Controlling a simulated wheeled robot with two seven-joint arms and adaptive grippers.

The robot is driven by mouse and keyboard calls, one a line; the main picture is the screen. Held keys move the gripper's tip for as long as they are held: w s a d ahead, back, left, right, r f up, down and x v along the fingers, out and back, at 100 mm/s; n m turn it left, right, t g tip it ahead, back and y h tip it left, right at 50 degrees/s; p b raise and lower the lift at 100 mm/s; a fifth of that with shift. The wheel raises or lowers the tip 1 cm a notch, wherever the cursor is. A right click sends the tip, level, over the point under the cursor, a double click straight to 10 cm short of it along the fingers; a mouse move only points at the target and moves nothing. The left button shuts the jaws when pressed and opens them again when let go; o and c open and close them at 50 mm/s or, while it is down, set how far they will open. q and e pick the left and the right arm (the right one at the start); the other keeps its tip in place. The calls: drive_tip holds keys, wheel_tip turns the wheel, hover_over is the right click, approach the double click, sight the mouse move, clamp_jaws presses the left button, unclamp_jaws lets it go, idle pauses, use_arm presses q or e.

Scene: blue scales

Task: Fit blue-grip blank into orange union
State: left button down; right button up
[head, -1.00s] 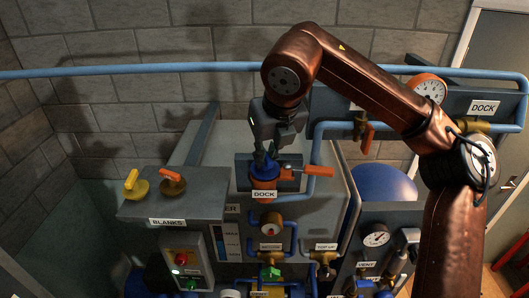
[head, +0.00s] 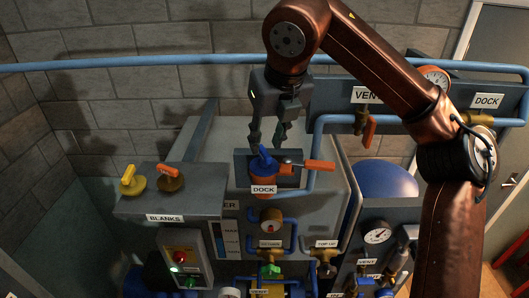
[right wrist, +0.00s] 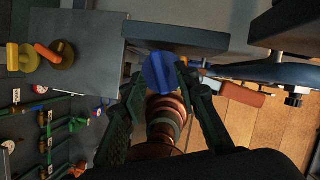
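The blue-grip blank (head: 264,158) sits at the top of the orange union (head: 263,181), above the DOCK label in the head view. Its blue grip sticks up; how deep it sits is hard to tell. My right gripper (head: 268,140) is above the blank, fingers apart and empty. In the right wrist view the blue grip (right wrist: 158,72) shows between and beyond the open fingers (right wrist: 157,90), apparently untouched. My left gripper is not in view.
An orange-handled lever (head: 320,166) stands right of the union. A yellow-grip blank (head: 131,181) and an orange-grip blank (head: 170,177) stand on the BLANKS shelf (head: 200,200). A blue pipe (head: 180,66) runs behind. Gauges and valves crowd the lower right.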

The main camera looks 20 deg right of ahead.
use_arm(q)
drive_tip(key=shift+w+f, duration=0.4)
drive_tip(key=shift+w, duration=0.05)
use_arm(e)
drive_tip(key=v, duration=0.7)
drive_tip(key=shift+r, duration=0.3)
drive_tip(key=shift+s+a, duration=0.1)
